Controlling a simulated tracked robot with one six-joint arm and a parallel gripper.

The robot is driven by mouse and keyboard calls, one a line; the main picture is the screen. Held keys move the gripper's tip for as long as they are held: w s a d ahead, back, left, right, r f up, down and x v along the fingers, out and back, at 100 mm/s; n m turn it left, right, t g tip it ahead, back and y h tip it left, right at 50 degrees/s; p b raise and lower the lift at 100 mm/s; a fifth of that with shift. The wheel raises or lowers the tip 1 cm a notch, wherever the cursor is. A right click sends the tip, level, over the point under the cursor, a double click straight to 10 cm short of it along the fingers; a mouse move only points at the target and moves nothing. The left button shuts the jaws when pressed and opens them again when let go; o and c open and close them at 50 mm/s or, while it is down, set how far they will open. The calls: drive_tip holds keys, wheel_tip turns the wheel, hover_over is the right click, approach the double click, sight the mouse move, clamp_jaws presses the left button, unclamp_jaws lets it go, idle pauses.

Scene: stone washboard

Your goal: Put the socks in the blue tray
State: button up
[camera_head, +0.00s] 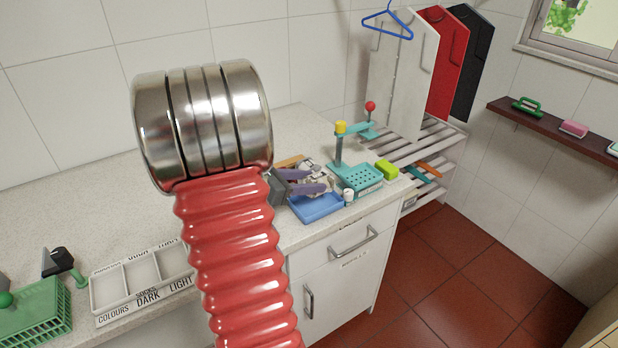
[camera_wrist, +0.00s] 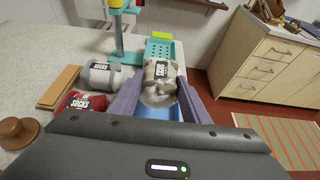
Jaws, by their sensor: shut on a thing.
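My gripper (camera_wrist: 158,97) has purple-grey fingers on both sides of a patterned grey-and-cream sock bundle (camera_wrist: 160,72) with a black SOCKS label, and is shut on it. The blue tray (camera_head: 318,209) lies near the worktop's front edge, and its blue shows below the held bundle in the wrist view (camera_wrist: 157,113). The bundle is over the tray; I cannot tell whether it touches it. A grey sock bundle (camera_wrist: 102,78) and a red one (camera_wrist: 80,106) lie on the worktop left of my gripper. In the head view my red arm hides part of the worktop.
A teal perforated stand (camera_head: 361,177) with a post and a green block (camera_head: 387,169) stand just beyond the tray. A wooden block (camera_wrist: 59,87) lies left of the socks. A white sectioned tray (camera_head: 140,279) and a green basket (camera_head: 35,312) are at left.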

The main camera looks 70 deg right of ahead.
drive_tip(key=shift+f, duration=2.35)
drive_tip(key=o, duration=1.2)
drive_tip(key=v, duration=1.3)
drive_tip(key=shift+w+a+r, duration=0.1)
drive_tip(key=shift+w+a, duration=0.15)
drive_tip(key=shift+w, duration=0.1)
